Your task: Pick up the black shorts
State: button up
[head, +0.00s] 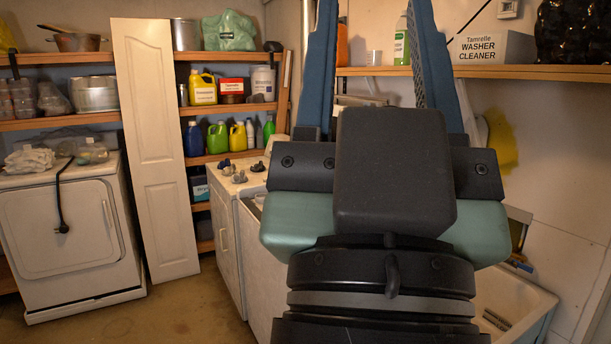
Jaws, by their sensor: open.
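My gripper (373,18) fills the centre right of the head view. I cannot pick out any black shorts for certain. A dark, glossy, lumpy thing (574,32) sits at the right end of the upper right shelf, cut off by the picture's edge. I cannot tell whether it is cloth or a bag. My gripper is to its left and nearer the camera. My gripper and wrist hide much of the area behind them.
A utility sink (535,297) stands at lower right, partly hidden by my arm. A white door panel (156,150) leans against shelves of bottles. A washer cleaner box (492,47) sits on the right shelf (540,72). Floor is clear at lower left.

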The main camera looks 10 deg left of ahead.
aim_at(258, 167)
jog(key=i+j+u, duration=0.55)
jog(key=i, duration=0.2)
jog(key=i+j+u, duration=0.3)
jog(key=i+l+u, duration=0.1)
jog(key=i+u, duration=0.2)
jog(key=i, duration=1.75)
jog(key=i+j+z, duration=0.1)
jog(key=i, duration=0.65)
jog(key=i+j+z, duration=0.15)
jog(key=i, duration=0.65)
jog(key=i+z, duration=0.5)
jog(key=i+j+z, duration=0.15)
jog(key=i+z, duration=0.3)
jog(key=i+j+z, duration=0.3)
jog(key=z, duration=0.2)
jog(key=i+j+z, duration=0.2)
jog(key=z, duration=0.2)
jog(key=i+j+z, duration=0.55)
jog(key=z, duration=0.25)
jog(key=i+j+z, duration=0.15)
jog(key=j+z, duration=0.25)
